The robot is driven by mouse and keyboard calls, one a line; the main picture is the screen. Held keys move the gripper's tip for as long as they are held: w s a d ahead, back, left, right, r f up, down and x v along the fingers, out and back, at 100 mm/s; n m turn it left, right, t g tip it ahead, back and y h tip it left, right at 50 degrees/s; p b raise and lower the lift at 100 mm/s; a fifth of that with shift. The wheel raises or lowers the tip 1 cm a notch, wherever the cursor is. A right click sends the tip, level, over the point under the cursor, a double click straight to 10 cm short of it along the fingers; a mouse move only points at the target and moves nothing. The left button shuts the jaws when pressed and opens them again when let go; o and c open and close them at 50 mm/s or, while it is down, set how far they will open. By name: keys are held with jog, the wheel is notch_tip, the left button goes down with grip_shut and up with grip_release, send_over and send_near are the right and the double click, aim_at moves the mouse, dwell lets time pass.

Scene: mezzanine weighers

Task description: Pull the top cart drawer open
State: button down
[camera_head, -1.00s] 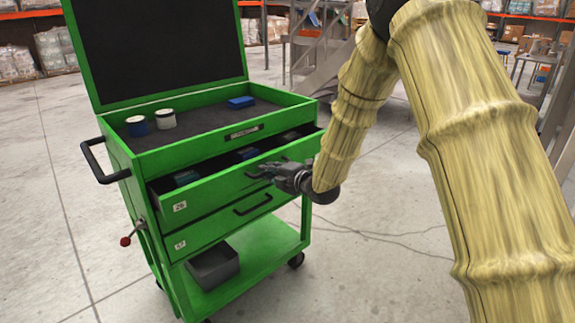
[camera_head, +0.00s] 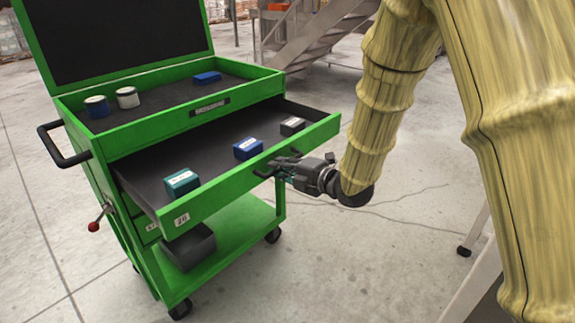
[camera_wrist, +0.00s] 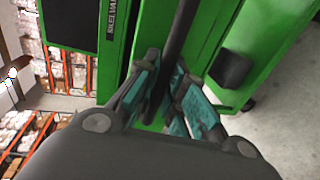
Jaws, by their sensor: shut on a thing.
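The green tool cart (camera_head: 180,110) stands at the left and centre of the head view. Its top drawer (camera_head: 215,195) is pulled well out, with a dark-lined inside. In it sit a teal box (camera_head: 181,183), a blue box (camera_head: 247,149) and a dark grey box (camera_head: 292,126). My gripper (camera_head: 284,170) is at the drawer front, shut on the dark bar handle. In the wrist view the handle (camera_wrist: 178,40) runs between the teal-padded fingers (camera_wrist: 172,95). The part of the handle inside the grip is hidden.
Two small jars (camera_head: 112,102) and a blue box (camera_head: 207,77) sit on the cart's top tray. A grey bin (camera_head: 188,246) is on the lower shelf. A red-knobbed lever (camera_head: 95,225) sticks out at the left. Metal stairs (camera_head: 315,38) stand behind; open floor lies at right.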

dwell(0.3)
jog(key=c, duration=1.5)
grip_release()
jog(key=shift+d, duration=0.1)
jog(key=v, duration=1.2)
